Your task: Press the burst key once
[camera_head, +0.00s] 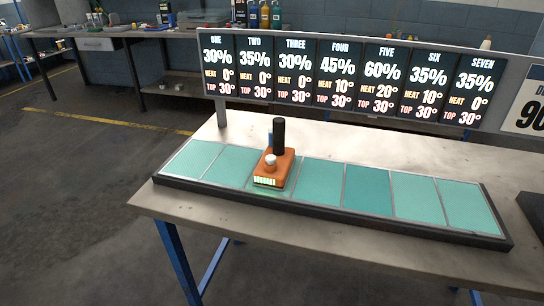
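An orange device (285,173) stands upright on the third teal panel from the left, on a table. A pale round button (270,160) sits on its top and could be the burst key; no label on it can be read. A black upright cylinder (279,136) rises behind the button. A row of small lit green bars (264,182) shows on the device's front face. Neither of my grippers is in view, and nothing touches the device.
A long black-edged tray (340,217) holds a row of teal panels on the table (200,203). Behind it a display board (340,75) shows columns ONE to SEVEN. A dark object (533,212) lies at the right edge. Table space in front is clear.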

